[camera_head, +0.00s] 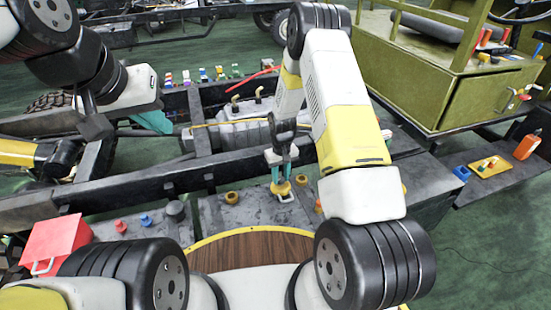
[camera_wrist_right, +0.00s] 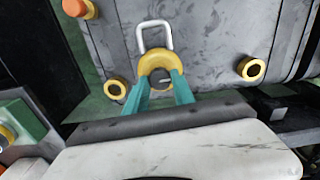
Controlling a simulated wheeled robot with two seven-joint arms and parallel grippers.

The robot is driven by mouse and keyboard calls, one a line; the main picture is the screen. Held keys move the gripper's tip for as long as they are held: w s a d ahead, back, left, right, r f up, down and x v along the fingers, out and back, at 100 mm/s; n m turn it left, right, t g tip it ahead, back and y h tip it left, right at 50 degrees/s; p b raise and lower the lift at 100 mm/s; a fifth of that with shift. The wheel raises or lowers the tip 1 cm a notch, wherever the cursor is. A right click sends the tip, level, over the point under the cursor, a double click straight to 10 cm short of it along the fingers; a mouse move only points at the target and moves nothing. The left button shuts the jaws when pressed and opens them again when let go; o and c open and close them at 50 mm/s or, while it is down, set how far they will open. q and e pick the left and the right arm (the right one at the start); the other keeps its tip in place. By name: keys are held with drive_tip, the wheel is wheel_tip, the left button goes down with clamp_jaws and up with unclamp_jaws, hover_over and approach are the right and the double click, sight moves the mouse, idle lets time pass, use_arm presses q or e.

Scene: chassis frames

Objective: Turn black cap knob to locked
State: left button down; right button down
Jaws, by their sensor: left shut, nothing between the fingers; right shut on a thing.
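My right gripper (camera_head: 281,172) points down and is shut on a round knob (camera_head: 283,188) with a yellow ring on top of a grey tank (camera_head: 240,212). In the right wrist view the teal fingers (camera_wrist_right: 159,92) hold the knob (camera_wrist_right: 155,63); its dark centre shows between them. A pale metal loop (camera_wrist_right: 154,25) stands out from its far side. The fingers partly hide the knob, and I cannot tell its locked position. A separate dark round cap (camera_head: 174,209) stands on the tank to the left. My left gripper (camera_head: 155,122) is shut and empty above the chassis rails.
Smaller yellow-ringed fittings (camera_wrist_right: 252,69) flank the knob. A red box (camera_head: 57,243) stands at the left, near red and blue knobs (camera_head: 146,219). A brown round board (camera_head: 250,252) lies in front. An olive vehicle body (camera_head: 470,85) and an orange bottle (camera_head: 527,146) are at the right.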

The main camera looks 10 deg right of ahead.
sight(281, 179)
drive_tip(key=shift+m, duration=0.5)
drive_tip(key=c, duration=1.1)
unclamp_jaws()
drive_tip(key=shift+o, duration=0.2)
drive_tip(key=shift+r, duration=3.9)
